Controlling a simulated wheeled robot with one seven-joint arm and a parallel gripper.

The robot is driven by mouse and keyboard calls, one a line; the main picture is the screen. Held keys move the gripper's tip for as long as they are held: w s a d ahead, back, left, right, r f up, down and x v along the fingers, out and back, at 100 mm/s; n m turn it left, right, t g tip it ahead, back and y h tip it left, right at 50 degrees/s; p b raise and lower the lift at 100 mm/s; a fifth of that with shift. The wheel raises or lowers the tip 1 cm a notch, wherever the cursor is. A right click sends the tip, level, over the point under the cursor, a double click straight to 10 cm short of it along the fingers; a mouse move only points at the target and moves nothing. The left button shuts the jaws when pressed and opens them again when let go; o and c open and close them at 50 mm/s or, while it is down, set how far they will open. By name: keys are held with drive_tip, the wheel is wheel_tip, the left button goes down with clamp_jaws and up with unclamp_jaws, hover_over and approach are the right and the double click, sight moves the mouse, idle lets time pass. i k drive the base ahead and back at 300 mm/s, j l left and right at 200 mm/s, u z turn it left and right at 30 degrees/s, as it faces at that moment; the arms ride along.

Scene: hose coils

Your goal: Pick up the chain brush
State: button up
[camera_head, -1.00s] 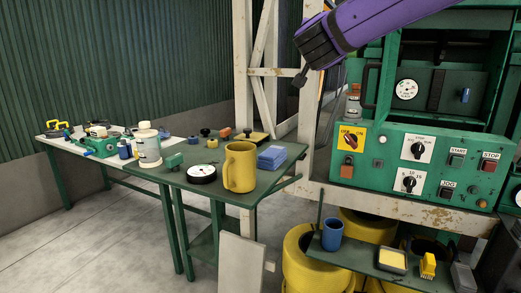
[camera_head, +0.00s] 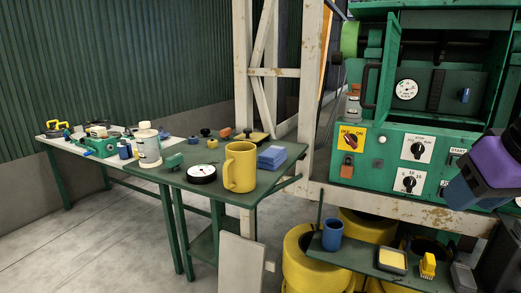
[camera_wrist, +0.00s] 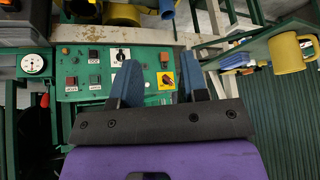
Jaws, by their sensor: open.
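A small yellow brush (camera_head: 428,266), which looks like the chain brush, sits on the low green shelf (camera_head: 362,262) at the lower right of the head view. It is between a dark tray with a yellow top and a grey block. My gripper (camera_wrist: 160,84) is open and empty in the wrist view, its two blue-grey fingers apart in front of the green control panel. In the head view my purple wrist is at the right edge, above and right of the brush; the fingertips cannot be made out there. I cannot clearly identify the brush in the wrist view.
A blue cup (camera_head: 332,234) and the dark tray (camera_head: 392,260) share the low shelf. Yellow drums (camera_head: 303,262) stand below. The green control panel (camera_head: 385,160) and its pale beam (camera_head: 400,207) are above the shelf. A cluttered table with a yellow mug (camera_head: 240,166) is left.

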sight(428, 266)
drive_tip(key=j+z, duration=0.45)
drive_tip(key=j, duration=0.3)
drive_tip(key=k+j+z, duration=0.15)
drive_tip(key=j+z, duration=0.3)
drive_tip(key=j, duration=0.25)
